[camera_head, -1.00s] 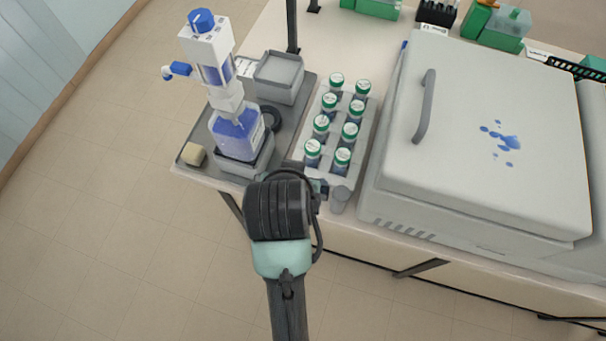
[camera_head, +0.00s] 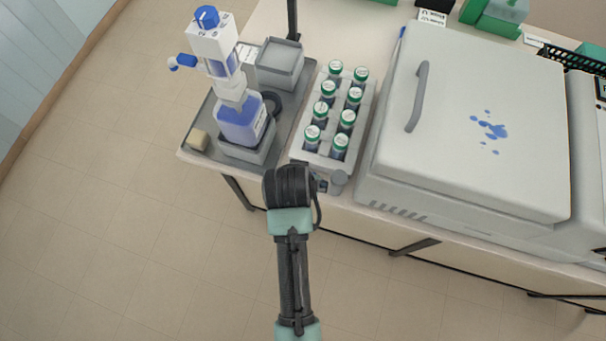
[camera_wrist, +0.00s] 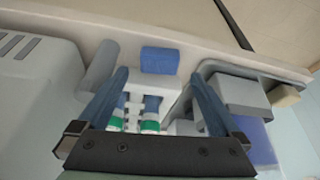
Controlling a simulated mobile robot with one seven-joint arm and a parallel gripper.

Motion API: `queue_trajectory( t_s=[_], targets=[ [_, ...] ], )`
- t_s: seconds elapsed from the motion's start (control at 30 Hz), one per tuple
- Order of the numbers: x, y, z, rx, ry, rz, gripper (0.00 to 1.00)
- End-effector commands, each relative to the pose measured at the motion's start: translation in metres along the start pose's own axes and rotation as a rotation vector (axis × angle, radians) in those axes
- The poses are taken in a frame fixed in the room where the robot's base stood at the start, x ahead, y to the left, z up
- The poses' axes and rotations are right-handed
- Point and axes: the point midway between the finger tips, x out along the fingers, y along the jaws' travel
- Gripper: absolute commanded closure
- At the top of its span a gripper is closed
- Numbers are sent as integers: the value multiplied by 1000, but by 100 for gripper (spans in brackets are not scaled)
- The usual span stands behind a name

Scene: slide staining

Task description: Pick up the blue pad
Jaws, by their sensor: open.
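The blue pad (camera_wrist: 160,60) shows in the wrist view as a small dark blue block at the table's edge, at the end of the white vial rack (camera_wrist: 170,85). My gripper (camera_wrist: 160,77) is open, its two fingers spread to either side below the pad in the picture. Nothing is held between them. I cannot tell the exact gap between fingers and pad. In the head view my dark wrist covers the near end of the rack (camera_head: 313,157), and the pad cannot be made out there.
Green-capped vials (camera_head: 320,110) stand in the rack. A grey cylinder (camera_head: 339,182) is close to the pad, with the large white machine (camera_head: 480,120) beside it. On the other side, a grey tray (camera_head: 207,110) holds a blue-liquid dispenser bottle (camera_head: 240,122), a sponge (camera_head: 197,140) and a grey box (camera_head: 279,65).

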Motion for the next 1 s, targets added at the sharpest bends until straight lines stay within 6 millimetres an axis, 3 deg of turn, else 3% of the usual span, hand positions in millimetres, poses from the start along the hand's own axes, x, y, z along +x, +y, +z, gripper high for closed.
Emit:
queue_trajectory(
  t_s=[0.33,0.67,1.0],
  targets=[
    [39,1,-2,1,-2,0,0],
    [44,1,-2,0,0,0,2],
    [44,1,-2,0,0,0,63]
  ],
)
